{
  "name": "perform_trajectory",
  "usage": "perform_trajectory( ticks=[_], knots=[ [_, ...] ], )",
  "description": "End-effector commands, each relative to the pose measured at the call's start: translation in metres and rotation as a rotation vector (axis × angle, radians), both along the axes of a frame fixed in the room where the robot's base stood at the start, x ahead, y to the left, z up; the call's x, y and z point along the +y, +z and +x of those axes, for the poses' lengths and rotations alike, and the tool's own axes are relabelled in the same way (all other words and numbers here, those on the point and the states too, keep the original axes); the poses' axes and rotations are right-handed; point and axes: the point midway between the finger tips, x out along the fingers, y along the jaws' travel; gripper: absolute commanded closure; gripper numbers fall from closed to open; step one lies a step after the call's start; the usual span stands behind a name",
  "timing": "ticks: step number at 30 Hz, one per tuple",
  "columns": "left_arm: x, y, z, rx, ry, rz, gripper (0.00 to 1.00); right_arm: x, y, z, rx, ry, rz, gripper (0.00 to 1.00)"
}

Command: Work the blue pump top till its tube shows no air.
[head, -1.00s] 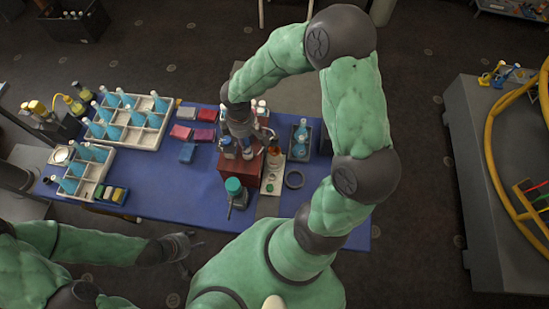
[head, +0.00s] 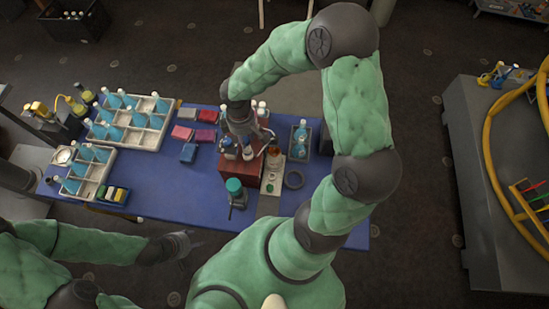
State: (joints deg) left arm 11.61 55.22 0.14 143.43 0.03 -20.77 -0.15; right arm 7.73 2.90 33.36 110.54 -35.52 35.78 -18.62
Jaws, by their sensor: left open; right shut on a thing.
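A red-brown stand (head: 240,171) sits on the blue table and carries several small bottles with caps or pump tops. A bottle with a bluish top (head: 227,146) stands at its left. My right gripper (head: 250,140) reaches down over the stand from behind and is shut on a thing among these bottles. Its own fingers and wrist hide much of what it holds, so I cannot tell which top it is. The tube and any air in it are too small to make out. My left gripper (head: 187,249) is open and empty, off the table's front edge.
A teal-capped bottle (head: 235,188) stands in front of the stand. White racks (head: 150,141) of blue bottles stand at the left. Red and blue boxes (head: 182,133) lie between.

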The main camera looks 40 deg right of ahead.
Motion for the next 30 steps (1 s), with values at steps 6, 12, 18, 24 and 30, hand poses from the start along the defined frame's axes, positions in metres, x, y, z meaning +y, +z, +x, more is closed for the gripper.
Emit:
perform_trajectory(
  ticks=[6, 12, 18, 24, 30],
  knots=[
    [0.0, -0.001, 0.0, 0.0, 0.0, 0.0, 0.49, 0.0, 0.0, 0.001, -0.003, 0.0, 0.0, 0.89],
    [0.0, -0.003, 0.0, 0.0, 0.0, 0.0, 0.49, 0.0, -0.003, 0.001, -0.003, 0.0, 0.0, 0.89],
    [0.0, -0.006, 0.0, 0.0, 0.0, 0.0, 0.49, 0.0, -0.007, 0.001, -0.001, 0.0, 0.0, 0.89],
    [0.0, -0.009, 0.0, 0.0, 0.0, 0.0, 0.49, 0.0, -0.01, 0.001, -0.001, 0.0, 0.0, 0.89],
    [0.0, -0.012, 0.0, 0.0, 0.0, 0.0, 0.49, 0.0, -0.014, 0.001, -0.001, 0.0, 0.0, 0.89]
  ],
)
